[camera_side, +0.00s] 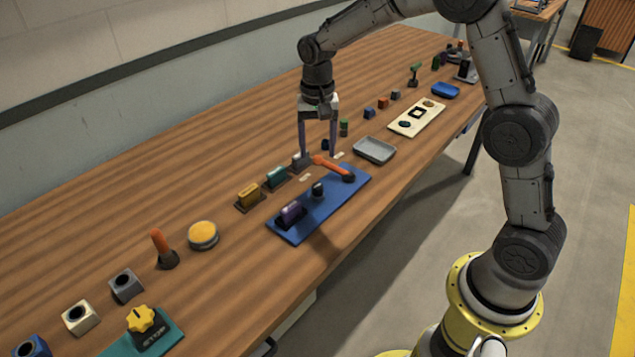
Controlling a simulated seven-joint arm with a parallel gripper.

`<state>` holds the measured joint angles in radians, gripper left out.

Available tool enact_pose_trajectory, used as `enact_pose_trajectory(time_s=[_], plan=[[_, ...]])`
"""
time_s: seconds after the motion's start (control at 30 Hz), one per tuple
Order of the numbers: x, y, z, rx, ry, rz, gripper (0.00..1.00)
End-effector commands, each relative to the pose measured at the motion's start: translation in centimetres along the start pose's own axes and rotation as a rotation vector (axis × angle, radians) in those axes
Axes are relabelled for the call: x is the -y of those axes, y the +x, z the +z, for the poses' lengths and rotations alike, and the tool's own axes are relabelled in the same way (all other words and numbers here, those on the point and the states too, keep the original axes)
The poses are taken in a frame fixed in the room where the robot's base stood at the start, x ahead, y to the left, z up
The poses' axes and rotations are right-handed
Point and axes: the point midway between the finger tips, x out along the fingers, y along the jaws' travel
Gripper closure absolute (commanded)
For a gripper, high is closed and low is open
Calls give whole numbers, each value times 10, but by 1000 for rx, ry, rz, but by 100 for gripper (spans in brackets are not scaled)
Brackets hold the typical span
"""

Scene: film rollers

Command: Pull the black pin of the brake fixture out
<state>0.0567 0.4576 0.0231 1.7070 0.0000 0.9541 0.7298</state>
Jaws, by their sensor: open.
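My gripper (317,154) points straight down with its two fingers apart and nothing seen held between them. It is over the far edge of a blue plate (324,211), which I take as the brake fixture. An orange lever (326,165) with a dark end lies across the right end of this plate, just below the fingertips. A dark green piece (318,190) and a purple block (291,213) in a dark holder stand on the plate. A grey block (299,162) is by the left fingertip. I cannot make out the black pin for sure.
A teal block (276,175) and a yellow block (248,196) stand left of the gripper. A grey tray (374,150) is to the right. A round yellow button (203,234) and an upright orange handle (161,246) are nearer. The wall side of the wooden table is bare.

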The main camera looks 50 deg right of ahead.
Motion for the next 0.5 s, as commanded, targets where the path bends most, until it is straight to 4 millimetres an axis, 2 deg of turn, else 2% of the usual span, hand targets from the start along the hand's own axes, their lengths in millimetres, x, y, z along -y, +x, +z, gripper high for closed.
enact_pose_trajectory(time_s=[0.03, 0.3, 0.5], plan=[[-1, 11, 1, 5, 0, 4, 34], [-1, 64, 1, 4, -1, 4, 34], [0, 94, 1, 3, -1, 2, 34]])
